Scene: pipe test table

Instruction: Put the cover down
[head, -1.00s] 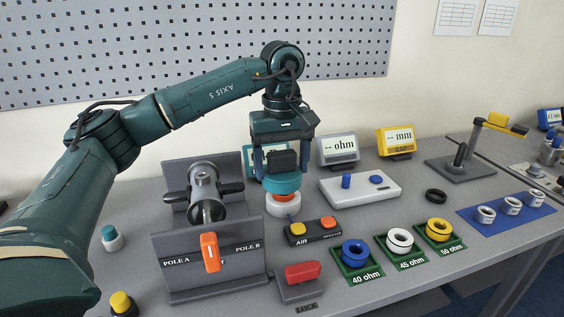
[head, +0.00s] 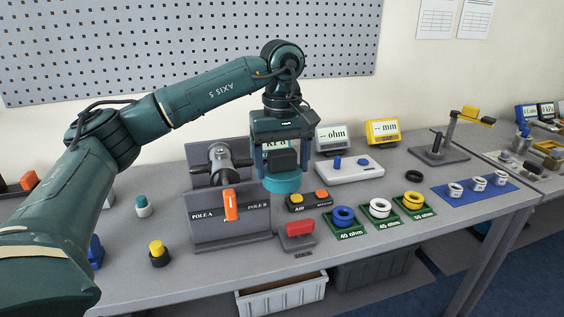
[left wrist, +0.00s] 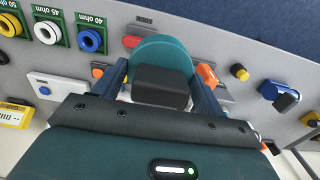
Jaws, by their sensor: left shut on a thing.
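The cover, a teal round disc (head: 283,184), is held between the fingers of my left gripper (head: 282,170). In the head view it hangs roughly level, right of the pipe stand and left of the AIR box. My right gripper is in neither view.
The pipe stand (head: 236,234) with an orange lever (head: 231,204) stands left of the cover. The AIR box (head: 309,201), red switch block (head: 300,229) and ohm rings (head: 380,208) are to the right. A teal-topped piece (head: 143,206) and yellow-topped piece (head: 157,253) stand left, with bare table between.

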